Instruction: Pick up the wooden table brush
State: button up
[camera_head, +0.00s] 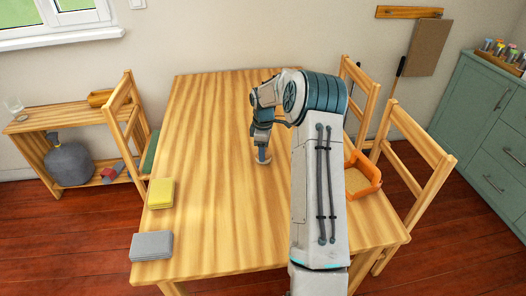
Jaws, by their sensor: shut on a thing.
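My gripper (262,157) points down over the middle of the wooden table (205,130). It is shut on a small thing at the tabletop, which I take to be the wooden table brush. The jaws hide most of it, and its wood colour would blend with the table, so I cannot make out its shape. I see no other brush on the table. I cannot tell whether the held thing touches the tabletop.
A yellow block (160,193) and a grey block (151,245) lie along the table's left edge. An orange tray (364,173) is at the right, partly behind my arm. Chairs (122,115) flank the table. The table's left half is largely clear.

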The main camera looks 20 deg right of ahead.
notch_tip(320, 180, up, 4)
jog(key=shift+r, duration=0.2)
jog(key=s+d+r, duration=0.6)
jog(key=s+d, duration=0.2)
jog(key=shift+s+r, duration=0.25)
jog(key=shift+s, duration=0.05)
